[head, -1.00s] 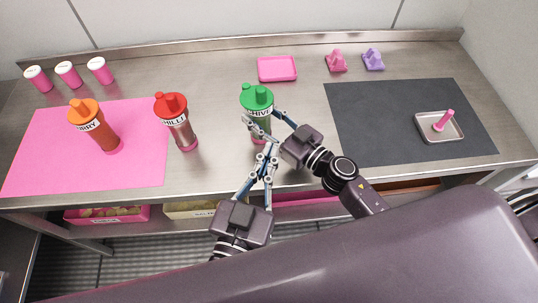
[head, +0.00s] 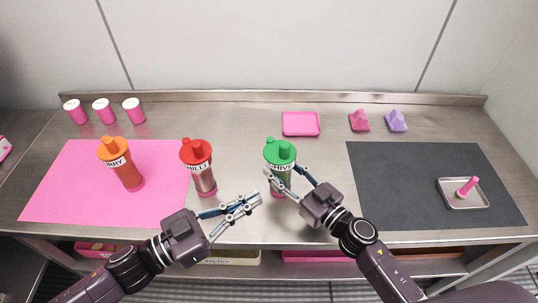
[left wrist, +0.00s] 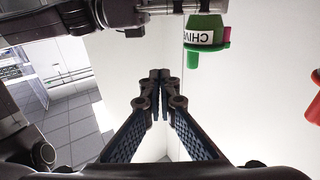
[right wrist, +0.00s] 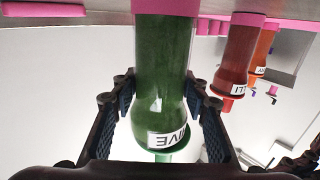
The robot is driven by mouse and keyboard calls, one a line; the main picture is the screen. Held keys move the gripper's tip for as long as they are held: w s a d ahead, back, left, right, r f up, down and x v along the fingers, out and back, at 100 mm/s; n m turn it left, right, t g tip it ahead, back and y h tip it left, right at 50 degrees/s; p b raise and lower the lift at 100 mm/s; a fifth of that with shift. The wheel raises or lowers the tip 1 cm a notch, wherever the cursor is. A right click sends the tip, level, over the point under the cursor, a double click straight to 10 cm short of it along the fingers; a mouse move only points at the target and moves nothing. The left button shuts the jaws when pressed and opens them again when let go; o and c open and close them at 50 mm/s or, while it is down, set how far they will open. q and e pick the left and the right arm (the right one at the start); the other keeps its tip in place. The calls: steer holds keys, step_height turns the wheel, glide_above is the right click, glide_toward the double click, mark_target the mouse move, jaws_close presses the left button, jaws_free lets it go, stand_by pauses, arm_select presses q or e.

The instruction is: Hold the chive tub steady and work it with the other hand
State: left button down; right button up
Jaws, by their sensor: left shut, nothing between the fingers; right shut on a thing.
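The chive tub (head: 279,155), a clear shaker with green contents, a green lid and a pink base, stands upright on the steel counter. My right gripper (head: 286,186) is shut around its body; the right wrist view shows the green body (right wrist: 163,75) between the fingers. My left gripper (head: 256,199) is shut and empty, to the left of the chive tub and apart from it. In the left wrist view its fingertips (left wrist: 160,75) meet, with the chive lid (left wrist: 206,27) beyond. The chive tub's lower part is partly hidden by the right fingers.
The red chilli tub (head: 200,168) stands left of the chive tub, near my left gripper. The orange curry tub (head: 122,164) stands on the pink mat (head: 70,190). A pink tray (head: 300,124) lies behind. A dark mat (head: 400,190) with a metal tray (head: 450,200) is right.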

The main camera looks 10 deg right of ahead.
arm_select(q)
steer(key=g, duration=0.1)
glide_toward(284, 153)
arm_select(e)
steer(key=shift+f, duration=0.1)
arm_select(q)
steer(key=x, duration=0.6)
steer(key=shift+w+y, duration=0.3)
steer(key=shift+w, duration=0.2)
steer(key=shift+r, duration=0.1)
steer(key=shift+w+d, duration=0.1)
steer(key=shift+d, duration=1.1)
arm_select(e)
steer(key=shift+s+a, duration=0.1)
steer(key=shift+a, duration=0.05)
arm_select(q)
steer(key=shift+a, duration=0.15)
steer(key=s+v, duration=0.2)
steer(key=v, duration=1.1)
steer(key=shift+s, duration=0.2)
